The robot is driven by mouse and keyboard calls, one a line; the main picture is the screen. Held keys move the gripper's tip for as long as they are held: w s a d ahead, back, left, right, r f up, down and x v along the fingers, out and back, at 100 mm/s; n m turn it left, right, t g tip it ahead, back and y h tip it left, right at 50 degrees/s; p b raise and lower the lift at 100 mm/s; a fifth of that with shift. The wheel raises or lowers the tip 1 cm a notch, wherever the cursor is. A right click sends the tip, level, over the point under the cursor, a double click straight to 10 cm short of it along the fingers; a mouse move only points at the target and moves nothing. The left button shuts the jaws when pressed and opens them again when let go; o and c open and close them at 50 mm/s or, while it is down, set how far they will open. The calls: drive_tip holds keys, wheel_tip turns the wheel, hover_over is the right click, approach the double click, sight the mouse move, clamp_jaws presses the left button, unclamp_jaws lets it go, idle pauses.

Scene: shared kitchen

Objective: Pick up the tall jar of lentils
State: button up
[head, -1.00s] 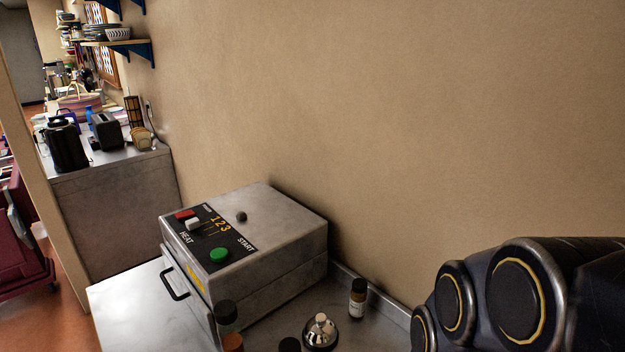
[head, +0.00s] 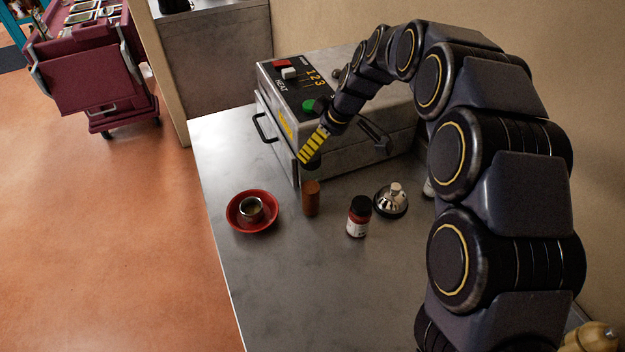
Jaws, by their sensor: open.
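The tall jar of lentils (head: 311,198) stands upright on the steel counter in the head view. Its orange-brown lower part shows clearly; a dark shape at its top, probably its lid, meets the yellow-striped finger of my gripper in the picture. I cannot tell whether they touch. My gripper (head: 348,150) is open and empty, its fingers spread, one striped near the jar's top and one dark in front of the steel appliance. It appears above and behind the jar.
A red dish (head: 236,222) holding a small metal cup is left of the jar. A small dark-lidded bottle (head: 357,220) and a metal bell (head: 391,203) stand to its right. The steel appliance (head: 352,158) is behind. The counter's front (head: 290,300) is clear.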

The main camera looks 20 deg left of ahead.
sight(310, 161)
drive_tip(key=x, duration=0.7)
drive_tip(key=shift+f, duration=0.15)
drive_tip(key=c, duration=1.2)
